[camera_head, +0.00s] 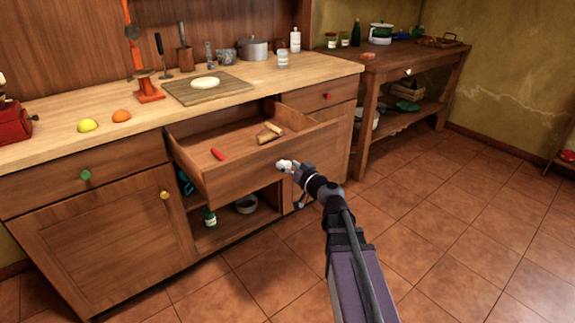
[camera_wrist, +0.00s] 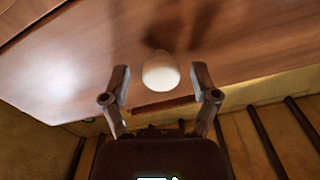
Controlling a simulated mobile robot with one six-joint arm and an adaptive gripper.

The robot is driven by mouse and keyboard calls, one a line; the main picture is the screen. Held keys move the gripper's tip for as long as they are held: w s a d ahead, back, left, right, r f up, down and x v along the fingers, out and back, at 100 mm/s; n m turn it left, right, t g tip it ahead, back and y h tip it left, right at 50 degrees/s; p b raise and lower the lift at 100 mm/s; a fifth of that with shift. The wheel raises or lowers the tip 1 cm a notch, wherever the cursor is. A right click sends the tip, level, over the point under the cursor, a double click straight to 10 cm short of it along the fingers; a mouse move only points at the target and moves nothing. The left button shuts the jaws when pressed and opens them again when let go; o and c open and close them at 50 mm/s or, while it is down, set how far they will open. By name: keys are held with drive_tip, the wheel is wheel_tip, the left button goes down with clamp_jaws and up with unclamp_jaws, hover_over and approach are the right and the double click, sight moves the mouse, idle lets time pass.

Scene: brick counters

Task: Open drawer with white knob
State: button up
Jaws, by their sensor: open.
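The drawer (camera_head: 247,166) in the middle of the wooden counter stands well pulled out. A red object and a tool with a wooden handle lie in it. Its white knob (camera_wrist: 161,73) shows in the wrist view between my two fingers, which are apart on either side of it. My gripper is open, and I cannot tell whether a finger touches the knob.
A drawer with a green knob (camera_head: 86,175) is at the left and one with a red knob (camera_head: 327,97) at the right, both shut. A yellow-knobbed door (camera_head: 110,240) is below left. The open shelf under the drawer holds a bowl (camera_head: 246,204) and bottle. The tiled floor in front is clear.

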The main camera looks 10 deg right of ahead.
drive_tip(key=v, duration=0.7)
idle(0.4)
drive_tip(key=s+a+f+n+g, duration=0.2)
drive_tip(key=s+a+f+g, duration=0.3)
drive_tip(key=a+f+g, duration=0.4)
drive_tip(key=s+d+f+m+g+h, duration=0.4)
drive_tip(key=s+d+f+g+h, duration=0.35)
drive_tip(key=s+f, duration=0.3)
wheel_tip(320, 180, up, 34)
drive_tip(key=p, duration=3.3)
drive_tip(key=shift+s+a+h, duration=0.3)
drive_tip(key=shift+a+h, duration=0.05)
drive_tip(key=shift+a, duration=0.1)
